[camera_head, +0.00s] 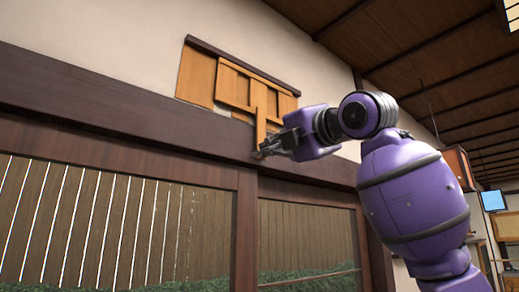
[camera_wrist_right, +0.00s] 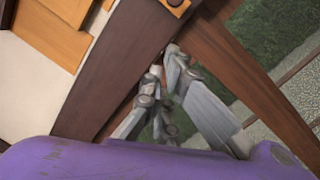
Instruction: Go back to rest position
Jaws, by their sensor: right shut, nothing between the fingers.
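My right arm, purple with dark joints, is raised in the head view and reaches left across the picture. My right gripper (camera_head: 264,151) is shut and empty. It is in front of the dark wooden beam, just below a small wooden wall panel (camera_head: 234,82). In the right wrist view my gripper's fingers (camera_wrist_right: 165,62) are together with nothing between them, and the dark beam (camera_wrist_right: 130,60) is behind them. I cannot tell whether the fingers touch the beam. My left gripper is not in view.
Below the beam are windows or sliding panels (camera_head: 100,215) with a wooden fence and green plants behind. A wooden cabinet (camera_head: 457,168) and a blue screen (camera_head: 493,200) are at the far right. The sloping wooden ceiling (camera_head: 440,50) is above.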

